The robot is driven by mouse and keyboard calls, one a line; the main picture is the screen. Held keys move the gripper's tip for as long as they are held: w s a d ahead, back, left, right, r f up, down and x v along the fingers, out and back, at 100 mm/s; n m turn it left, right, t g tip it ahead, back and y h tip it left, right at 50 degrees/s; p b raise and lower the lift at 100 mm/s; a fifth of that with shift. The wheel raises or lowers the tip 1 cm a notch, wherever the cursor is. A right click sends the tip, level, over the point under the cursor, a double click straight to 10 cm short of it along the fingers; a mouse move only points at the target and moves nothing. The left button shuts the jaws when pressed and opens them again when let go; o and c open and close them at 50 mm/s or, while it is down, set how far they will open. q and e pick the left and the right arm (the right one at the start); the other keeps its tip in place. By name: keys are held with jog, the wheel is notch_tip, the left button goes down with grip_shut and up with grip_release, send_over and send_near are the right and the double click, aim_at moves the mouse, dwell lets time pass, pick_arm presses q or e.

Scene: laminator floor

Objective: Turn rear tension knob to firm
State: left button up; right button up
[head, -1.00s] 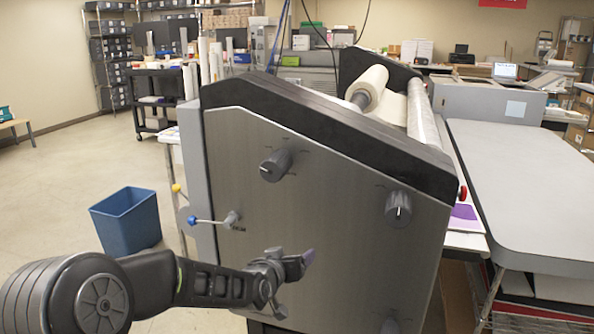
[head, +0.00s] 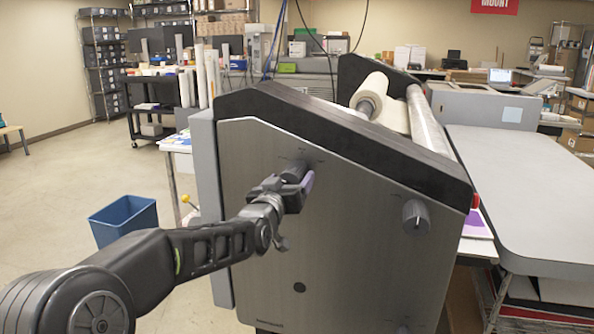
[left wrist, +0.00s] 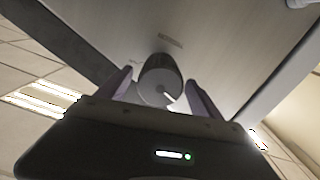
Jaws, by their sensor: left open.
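Two dark tension knobs sit on the grey side panel (head: 345,240) of the laminator. The upper left knob (head: 294,169) is partly hidden by my left gripper (head: 297,187). The other knob (head: 415,216) is lower and to the right, with nothing touching it. In the left wrist view, the round knob end (left wrist: 158,82) with a pale pointer mark stands between the two fingers of my open left gripper (left wrist: 160,86). Gaps show beside the knob, so it is not clamped. I cannot read the panel labels. My right gripper is not in view.
A blue bin (head: 124,220) stands on the floor left of the machine. Rolls (head: 370,95) lie on top of the laminator. A grey table (head: 530,180) is at the right.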

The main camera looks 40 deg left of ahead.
pick_arm(q)
jog(key=p+x, duration=0.1)
jog(key=x, duration=0.4)
jog(key=shift+w+a+p, duration=0.15)
jog(key=shift+w+p, duration=0.2)
jog(key=shift+p, duration=0.05)
jog(key=shift+c, duration=0.5)
jog(key=c, duration=1.3)
jog(key=shift+o, duration=0.2)
